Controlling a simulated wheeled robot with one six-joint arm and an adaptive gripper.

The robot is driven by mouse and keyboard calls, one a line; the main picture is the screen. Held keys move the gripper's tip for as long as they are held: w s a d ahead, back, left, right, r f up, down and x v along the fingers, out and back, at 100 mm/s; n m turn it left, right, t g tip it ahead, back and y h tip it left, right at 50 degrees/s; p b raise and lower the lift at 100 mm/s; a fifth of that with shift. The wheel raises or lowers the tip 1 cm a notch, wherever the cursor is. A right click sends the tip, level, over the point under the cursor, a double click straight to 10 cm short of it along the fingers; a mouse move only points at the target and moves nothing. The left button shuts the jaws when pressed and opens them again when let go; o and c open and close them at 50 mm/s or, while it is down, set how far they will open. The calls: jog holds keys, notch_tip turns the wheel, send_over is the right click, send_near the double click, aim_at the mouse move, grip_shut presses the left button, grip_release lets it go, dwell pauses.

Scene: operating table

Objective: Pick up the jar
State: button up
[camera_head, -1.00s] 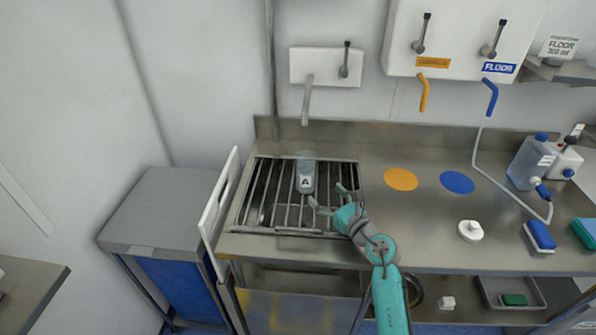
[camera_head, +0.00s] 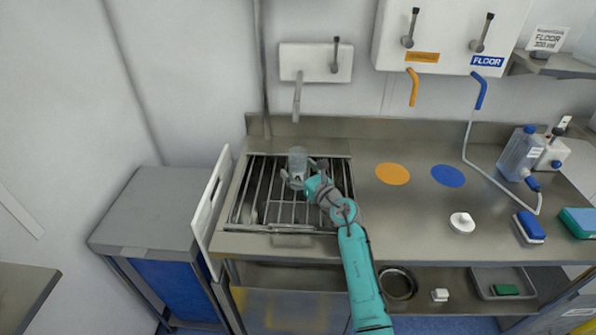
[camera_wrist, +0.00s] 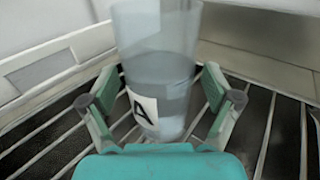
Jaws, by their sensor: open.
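The jar (camera_head: 297,160) is a clear, greyish container standing on the metal rack over the sink. In the wrist view the jar (camera_wrist: 160,65) carries a white label with a black "A" and looks partly filled. My gripper (camera_head: 298,178) is at the jar, its fingers spread on either side of it. In the wrist view my gripper (camera_wrist: 165,95) is open, with one finger left and one right of the jar; gaps seem to show between pads and jar. In the head view, my gripper hides the jar's lower part.
The sink rack (camera_head: 262,205) has bars and a raised rim. A white board (camera_head: 211,198) stands along its left side. A tap (camera_head: 297,95) hangs on the wall behind. A white lid-like piece (camera_head: 462,222) lies on the counter right. Orange (camera_head: 392,174) and blue discs (camera_head: 447,176) mark clear counter.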

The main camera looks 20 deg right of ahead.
jog(key=shift+w, duration=0.1)
jog(key=c, duration=1.2)
jog(key=shift+c, duration=0.5)
jog(key=shift+r, duration=0.1)
